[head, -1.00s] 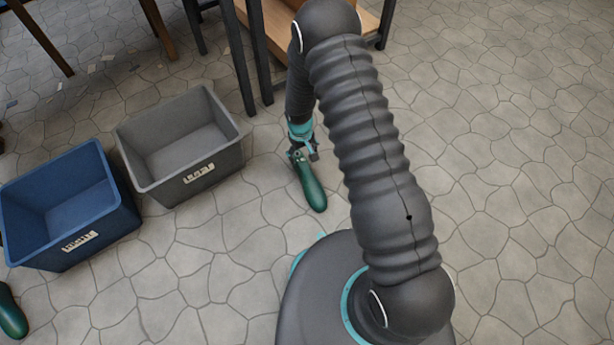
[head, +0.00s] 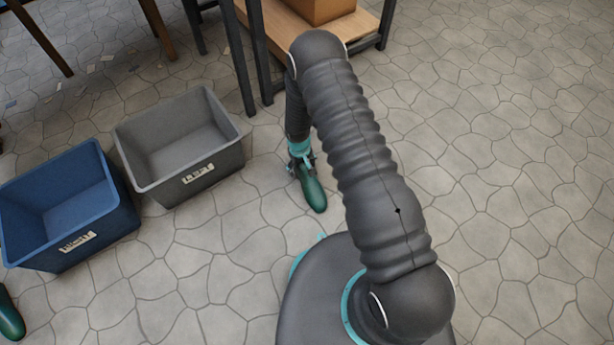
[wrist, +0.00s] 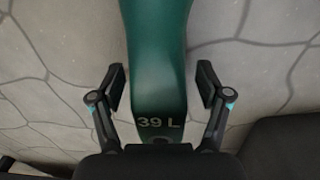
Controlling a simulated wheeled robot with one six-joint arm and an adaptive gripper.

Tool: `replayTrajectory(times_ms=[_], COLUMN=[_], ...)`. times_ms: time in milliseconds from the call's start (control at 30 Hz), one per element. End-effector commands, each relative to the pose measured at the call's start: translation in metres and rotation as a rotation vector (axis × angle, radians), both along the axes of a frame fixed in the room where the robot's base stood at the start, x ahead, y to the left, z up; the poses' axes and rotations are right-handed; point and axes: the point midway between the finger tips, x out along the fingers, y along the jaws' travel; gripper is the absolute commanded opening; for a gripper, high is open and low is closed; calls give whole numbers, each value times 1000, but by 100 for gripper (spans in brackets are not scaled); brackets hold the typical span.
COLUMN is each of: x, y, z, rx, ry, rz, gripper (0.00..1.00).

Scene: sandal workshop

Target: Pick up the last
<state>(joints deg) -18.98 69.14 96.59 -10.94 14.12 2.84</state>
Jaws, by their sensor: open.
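A green shoe last (head: 313,190) lies on the stone floor, right of the grey bin. In the wrist view the last (wrist: 157,65) runs up the middle of the picture and bears the marking "39 L" at its near end. My gripper (head: 301,169) is low over the near-table end of the last. In the wrist view my gripper (wrist: 160,85) is open, with one finger on each side of the last. Gaps of floor show between both fingers and the last.
A grey bin (head: 198,183) and a blue bin (head: 118,222), each with a label, stand to the left. Another green last (head: 10,318) lies at the lower left edge. A table with a lower wooden shelf (head: 283,32) holding a box (head: 330,8) stands behind. Floor to the right is clear.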

Motion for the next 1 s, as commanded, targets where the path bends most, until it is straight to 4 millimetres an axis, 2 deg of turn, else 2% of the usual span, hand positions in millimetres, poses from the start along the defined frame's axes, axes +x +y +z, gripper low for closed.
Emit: replayTrajectory(times_ms=[67,100,333,600,733,867,967,1000], x=[0,0,0,0,1,1,1,-8], y=[0,0,0,0,0,0,0,-9], z=[0,0,0,1,8,26,48,50], rx=[0,0,0,0,0,1,1,-1], ry=[0,0,0,0,-1,-2,-4,2], rz=[0,0,0,-1,-1,-2,-2,-3], gripper=[77,72,14,12,12,12,12,12])
